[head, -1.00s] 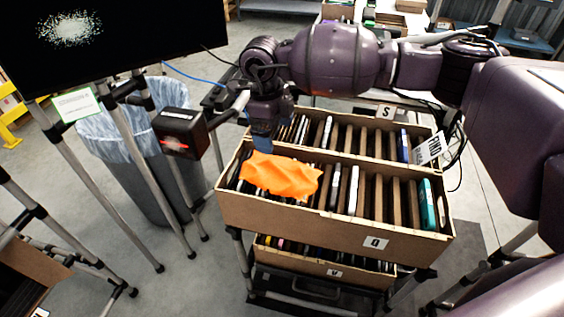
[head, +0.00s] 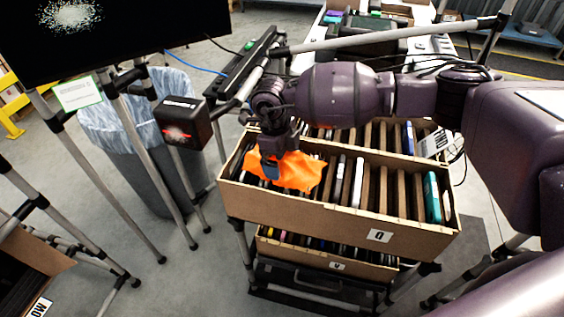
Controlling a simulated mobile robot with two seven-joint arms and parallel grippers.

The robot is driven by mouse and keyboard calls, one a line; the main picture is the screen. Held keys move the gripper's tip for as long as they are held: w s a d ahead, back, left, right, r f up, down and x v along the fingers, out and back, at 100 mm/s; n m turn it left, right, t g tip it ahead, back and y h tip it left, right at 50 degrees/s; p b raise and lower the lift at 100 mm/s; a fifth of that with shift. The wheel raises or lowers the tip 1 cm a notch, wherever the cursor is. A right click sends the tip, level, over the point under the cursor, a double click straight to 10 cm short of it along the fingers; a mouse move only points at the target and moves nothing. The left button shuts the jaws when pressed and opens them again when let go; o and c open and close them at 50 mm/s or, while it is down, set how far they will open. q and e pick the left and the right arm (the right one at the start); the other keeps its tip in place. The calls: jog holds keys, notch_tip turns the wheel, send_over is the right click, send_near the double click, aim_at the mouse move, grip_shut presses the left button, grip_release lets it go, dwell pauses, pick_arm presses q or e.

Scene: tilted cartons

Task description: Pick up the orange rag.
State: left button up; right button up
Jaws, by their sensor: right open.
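The orange rag (head: 302,174) lies crumpled over the left part of the front tilted carton (head: 320,207), on top of the upright items in it. My right gripper (head: 270,174) points down at the rag's left part, with a blue-grey fingertip in front of the orange cloth. It is open; whether the fingertips touch the cloth cannot be told. The gripper and wrist hide part of the rag. My left gripper is not in view.
A second carton (head: 340,135) stands behind, and a lower carton (head: 330,262) sits below. A scanner box (head: 183,123) on a pole stands just left of the gripper. A bin with a clear liner (head: 130,130) and a dark screen (head: 110,30) are at the left.

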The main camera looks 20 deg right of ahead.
jog(key=shift+f, duration=0.2)
jog(key=c, duration=0.9)
jog(key=shift+r, duration=0.15)
notch_tip(320, 180, up, 20)
jog(key=shift+f+p, duration=0.1)
jog(key=shift+p, duration=0.8)
